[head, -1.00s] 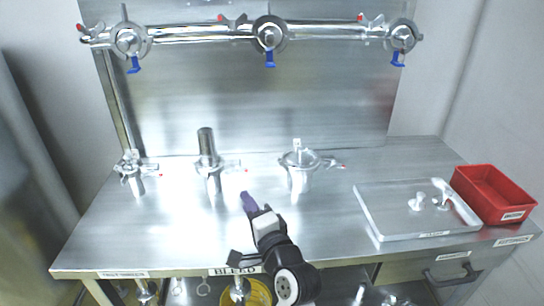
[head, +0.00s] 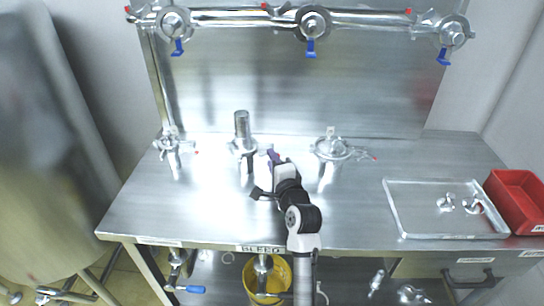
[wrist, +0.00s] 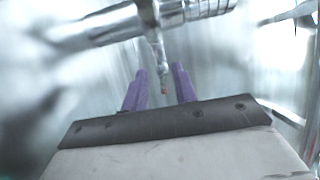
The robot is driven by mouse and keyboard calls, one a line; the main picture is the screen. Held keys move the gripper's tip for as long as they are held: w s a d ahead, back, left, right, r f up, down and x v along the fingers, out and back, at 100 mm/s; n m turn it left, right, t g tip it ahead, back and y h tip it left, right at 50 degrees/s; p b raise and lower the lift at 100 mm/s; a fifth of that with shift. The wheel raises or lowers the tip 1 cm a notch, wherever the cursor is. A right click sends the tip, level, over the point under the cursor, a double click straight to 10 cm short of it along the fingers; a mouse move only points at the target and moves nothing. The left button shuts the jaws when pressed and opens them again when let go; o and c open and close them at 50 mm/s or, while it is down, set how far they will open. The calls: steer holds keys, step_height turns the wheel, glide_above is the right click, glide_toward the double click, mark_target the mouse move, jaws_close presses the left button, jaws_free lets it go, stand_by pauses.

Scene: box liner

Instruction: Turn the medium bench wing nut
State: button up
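The middle bench fitting (head: 242,125) is a steel tube standing upright with a clamp (head: 243,149) around it. The clamp's wing nut is small and mostly hidden in the head view by glare and my gripper. My gripper (head: 272,155) has purple fingers and is just right of the middle clamp. I see no clear contact.
A smaller clamped fitting (head: 172,146) stands left and a wider one (head: 331,150) right. A pipe with blue handles (head: 235,18) runs along the back. The front left bench is clear.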

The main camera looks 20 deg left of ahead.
steer(key=shift+w+a, duration=0.3)
steer(key=shift+c, duration=0.5)
jaws_close()
steer(key=shift+r+n, duration=0.1)
steer(key=shift+n, duration=0.3)
steer(key=shift+r+n+g+h+p, duration=0.2)
steer(key=shift+n+g+h+p, duration=0.35)
steer(key=shift+n+p, duration=0.65)
steer(key=n+h+p, duration=0.2)
steer(key=n, duration=0.1)
steer(key=shift+a+r+n, duration=0.1)
steer(key=shift+n, duration=0.2)
steer(key=n+h, duration=0.1)
steer(key=n, duration=0.1)
steer(key=n+h, duration=0.2)
steer(key=n, duration=0.1)
steer(key=n+h+p, duration=0.1)
steer(key=n+h, duration=0.1)
steer(key=shift+s+a, duration=0.15)
steer(key=shift+a, duration=0.15)
steer(key=shift+n, duration=0.3)
